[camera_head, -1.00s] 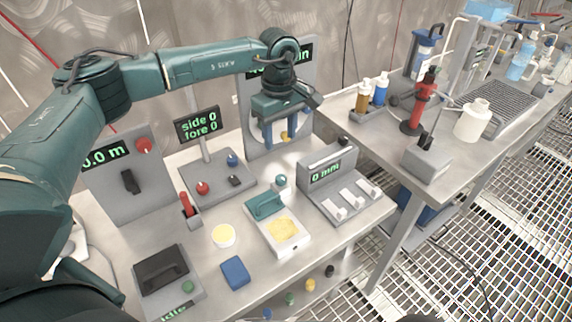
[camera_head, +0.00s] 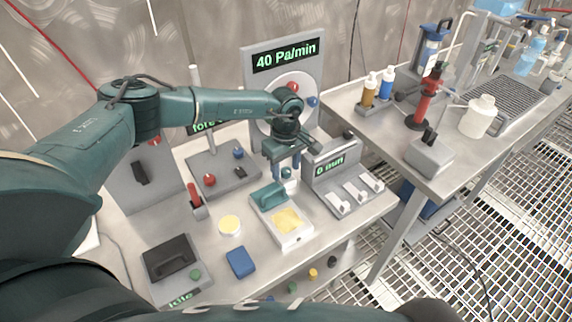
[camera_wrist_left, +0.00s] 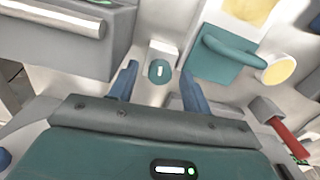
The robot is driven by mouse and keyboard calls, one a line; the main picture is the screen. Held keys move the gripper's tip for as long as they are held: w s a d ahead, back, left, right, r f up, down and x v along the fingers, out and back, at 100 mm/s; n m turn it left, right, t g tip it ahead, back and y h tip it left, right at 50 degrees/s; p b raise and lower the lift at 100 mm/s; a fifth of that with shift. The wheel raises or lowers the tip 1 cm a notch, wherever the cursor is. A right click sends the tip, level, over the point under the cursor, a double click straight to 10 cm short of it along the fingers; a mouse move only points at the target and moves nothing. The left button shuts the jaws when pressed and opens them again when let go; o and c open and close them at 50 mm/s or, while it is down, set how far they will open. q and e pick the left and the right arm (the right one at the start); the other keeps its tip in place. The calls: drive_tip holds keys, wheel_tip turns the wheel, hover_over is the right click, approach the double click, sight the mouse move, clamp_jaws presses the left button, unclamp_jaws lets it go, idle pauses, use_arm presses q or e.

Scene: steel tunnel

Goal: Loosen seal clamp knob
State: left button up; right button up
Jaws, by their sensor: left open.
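A small round teal knob with a white mark (camera_wrist_left: 158,72) stands on the bench between the fingers of my left gripper (camera_wrist_left: 158,82); I take it to be the seal clamp knob. In the head view this knob (camera_head: 288,172) is partly covered by the gripper. My left gripper (camera_head: 287,177) points down over it, open, one finger on each side. I cannot tell whether a finger touches it. The teal clamp handle (camera_head: 268,195) with a white tray and yellow pad (camera_head: 287,220) is close beside it. My right gripper is out of view.
The panel reading 40 Pa/min (camera_head: 285,56) stands behind the gripper. The 0 mm box (camera_head: 332,170) with white levers is close on the right.

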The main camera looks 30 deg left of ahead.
use_arm(q)
drive_tip(key=c, duration=1)
